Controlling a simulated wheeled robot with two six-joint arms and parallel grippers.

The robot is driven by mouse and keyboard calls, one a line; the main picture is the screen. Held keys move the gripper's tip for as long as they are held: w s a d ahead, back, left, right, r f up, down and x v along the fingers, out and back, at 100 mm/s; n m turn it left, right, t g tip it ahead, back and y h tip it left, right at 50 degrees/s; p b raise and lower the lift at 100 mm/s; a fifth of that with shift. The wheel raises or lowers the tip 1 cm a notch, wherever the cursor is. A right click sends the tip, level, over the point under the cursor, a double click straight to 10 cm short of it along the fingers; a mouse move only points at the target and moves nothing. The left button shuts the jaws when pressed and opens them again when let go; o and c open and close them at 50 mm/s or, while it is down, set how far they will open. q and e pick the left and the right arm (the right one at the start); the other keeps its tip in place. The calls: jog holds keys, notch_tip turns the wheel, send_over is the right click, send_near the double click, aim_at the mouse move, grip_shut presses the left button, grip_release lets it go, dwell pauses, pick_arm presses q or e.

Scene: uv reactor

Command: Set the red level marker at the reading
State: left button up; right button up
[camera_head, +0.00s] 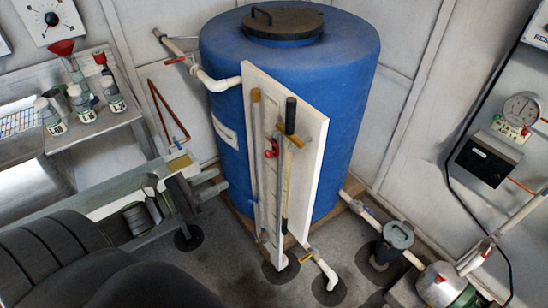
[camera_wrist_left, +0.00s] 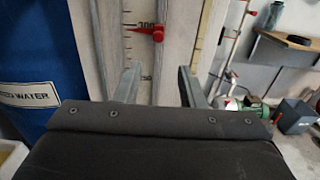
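The red level marker (camera_head: 271,148) sits on the upright white gauge board (camera_head: 312,150) in front of the blue tank. In the left wrist view the red marker (camera_wrist_left: 150,31) is beside a ticked scale (camera_wrist_left: 146,62), just under the printed 300. My left gripper (camera_head: 213,183) is to the left of the board and lower than the marker. In the left wrist view its two fingers (camera_wrist_left: 160,68) stand apart with nothing between them. The marker shows beyond the fingertips, apart from them. The liquid level in the gauge is too small to tell. My right gripper is not in view.
The blue tank (camera_head: 342,65) stands behind the board. A bench with several bottles (camera_head: 82,104) and a red funnel (camera_head: 62,48) is at the left. White pipes (camera_head: 325,270) and a pump (camera_head: 440,286) are on the floor at the lower right. A black-handled rod (camera_head: 290,115) is on the board.

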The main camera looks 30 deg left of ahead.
pick_arm(q)
jog(key=b, duration=0.2)
send_near(266, 155)
jog(key=p+x, duration=0.5)
jog(key=x, duration=0.4)
jog(key=shift+w+r, duration=0.15)
jog(key=shift+w+d+p, duration=0.3)
jog(key=shift+w, duration=0.25)
jog(key=shift+c, duration=0.4)
grip_shut()
